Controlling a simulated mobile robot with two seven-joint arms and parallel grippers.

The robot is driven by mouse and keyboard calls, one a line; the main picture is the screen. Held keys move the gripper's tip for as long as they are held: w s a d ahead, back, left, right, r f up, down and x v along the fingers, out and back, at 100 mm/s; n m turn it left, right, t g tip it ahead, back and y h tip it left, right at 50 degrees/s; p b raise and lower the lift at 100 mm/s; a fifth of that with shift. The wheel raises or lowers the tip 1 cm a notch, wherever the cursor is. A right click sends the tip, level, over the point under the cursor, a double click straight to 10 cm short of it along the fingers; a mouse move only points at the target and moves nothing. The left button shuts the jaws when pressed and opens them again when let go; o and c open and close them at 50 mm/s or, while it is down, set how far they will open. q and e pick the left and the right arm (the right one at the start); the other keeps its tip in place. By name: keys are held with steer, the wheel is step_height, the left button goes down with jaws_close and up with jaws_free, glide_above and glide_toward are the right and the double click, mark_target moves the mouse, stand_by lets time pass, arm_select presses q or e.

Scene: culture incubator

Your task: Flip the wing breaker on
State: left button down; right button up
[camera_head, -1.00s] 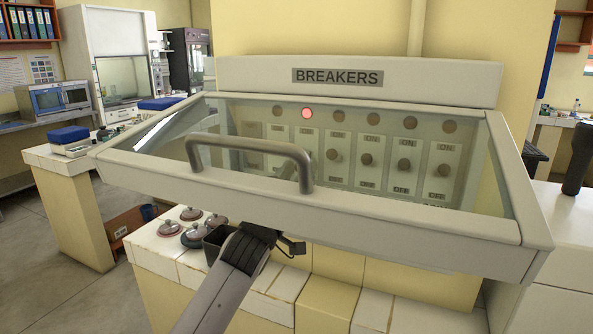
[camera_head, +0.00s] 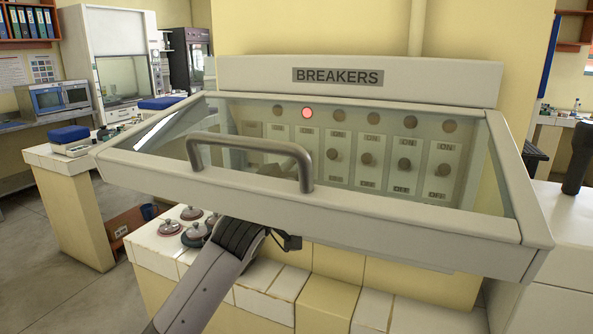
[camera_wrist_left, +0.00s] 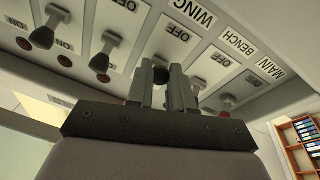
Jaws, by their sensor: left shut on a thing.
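The breaker box (camera_head: 360,75) has its glass-fronted cover (camera_head: 400,222) raised, with a grey handle (camera_head: 250,147). Behind the glass is a row of toggle switches marked ON and OFF. In the left wrist view the WING label (camera_wrist_left: 193,12) sits above the column where my left gripper (camera_wrist_left: 166,75) is. Its two fingers are closed around the dark wing switch knob (camera_wrist_left: 178,75), which is partly hidden by them. In the head view my left arm reaches up under the cover, and the fingers show only faintly through the glass.
One lamp (camera_head: 307,113) is lit red; the others are dark. The bench switch (camera_wrist_left: 197,86) stands close beside my fingers, with other switches (camera_wrist_left: 112,45) on the other side. The cover's lower edge hangs over my arm. Several lidded dishes (camera_head: 195,232) stand on the counter below.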

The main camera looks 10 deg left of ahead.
arm_select(q)
steer(key=shift+s+r+g+y, duration=0.1)
steer(key=shift+r+g+y, duration=0.3)
steer(key=shift+g, duration=0.45)
steer(key=shift+r+g+y, duration=0.2)
steer(key=shift+r+g, duration=0.25)
steer(key=shift+g, duration=0.4)
steer(key=c, duration=1)
jaws_free()
steer(key=shift+f, duration=0.2)
